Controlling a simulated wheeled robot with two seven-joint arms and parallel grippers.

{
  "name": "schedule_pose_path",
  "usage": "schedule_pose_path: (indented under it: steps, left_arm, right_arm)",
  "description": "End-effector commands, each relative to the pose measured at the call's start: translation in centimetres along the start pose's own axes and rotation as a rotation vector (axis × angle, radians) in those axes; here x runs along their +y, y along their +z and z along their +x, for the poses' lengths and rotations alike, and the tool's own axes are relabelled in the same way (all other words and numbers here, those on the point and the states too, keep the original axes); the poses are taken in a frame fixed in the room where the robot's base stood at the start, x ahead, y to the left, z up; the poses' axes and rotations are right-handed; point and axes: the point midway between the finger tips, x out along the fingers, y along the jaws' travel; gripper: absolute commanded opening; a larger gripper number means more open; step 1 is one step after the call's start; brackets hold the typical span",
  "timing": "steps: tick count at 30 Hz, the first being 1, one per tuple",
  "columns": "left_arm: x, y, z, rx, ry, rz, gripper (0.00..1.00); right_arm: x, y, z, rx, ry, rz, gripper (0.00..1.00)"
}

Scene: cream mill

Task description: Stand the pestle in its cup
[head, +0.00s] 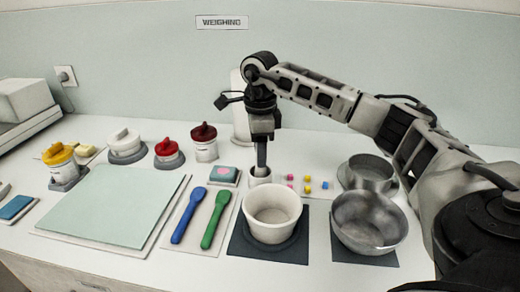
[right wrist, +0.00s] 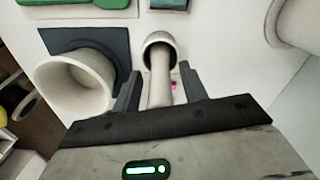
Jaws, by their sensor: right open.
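The pestle (right wrist: 159,82) is a pale rod with its lower end inside the small white cup (right wrist: 148,40) in the right wrist view. It stands between the two fingers of my right gripper (right wrist: 160,69), which are open, with a gap visible on each side. In the head view the cup (head: 260,181) stands behind the white mortar (head: 272,208), and my right gripper (head: 262,161) points straight down just over it. The pestle is mostly hidden there by the gripper. My left gripper is not in view.
The mortar sits on a dark mat (head: 240,249). Two metal bowls (head: 369,222) stand to its right. Several small coloured cubes (head: 308,188) lie right of the cup. Blue and green spoons (head: 216,218) lie left, beside a pale green board (head: 115,205). Lidded jars (head: 203,150) stand behind.

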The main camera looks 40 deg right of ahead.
Motion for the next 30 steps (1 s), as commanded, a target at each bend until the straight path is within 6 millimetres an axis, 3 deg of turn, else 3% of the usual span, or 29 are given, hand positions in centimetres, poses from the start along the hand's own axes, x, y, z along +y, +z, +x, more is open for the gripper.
schedule_pose_path:
  steps: [5,12,18,30]
  left_arm:
    - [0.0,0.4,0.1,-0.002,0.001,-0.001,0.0]
    - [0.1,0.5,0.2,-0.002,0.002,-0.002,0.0]
    - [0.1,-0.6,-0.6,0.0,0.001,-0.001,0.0]
    - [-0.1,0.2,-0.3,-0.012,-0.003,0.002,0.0]
  right_arm:
    - [-0.1,0.1,-2.5,-0.006,-0.005,0.0,0.43]
    - [-0.1,0.1,-7.8,-0.006,-0.005,0.0,0.43]
    - [-0.1,0.0,-11.4,-0.002,-0.003,0.001,0.43]
    - [0.0,0.0,-12.2,-0.002,0.0,0.0,0.43]
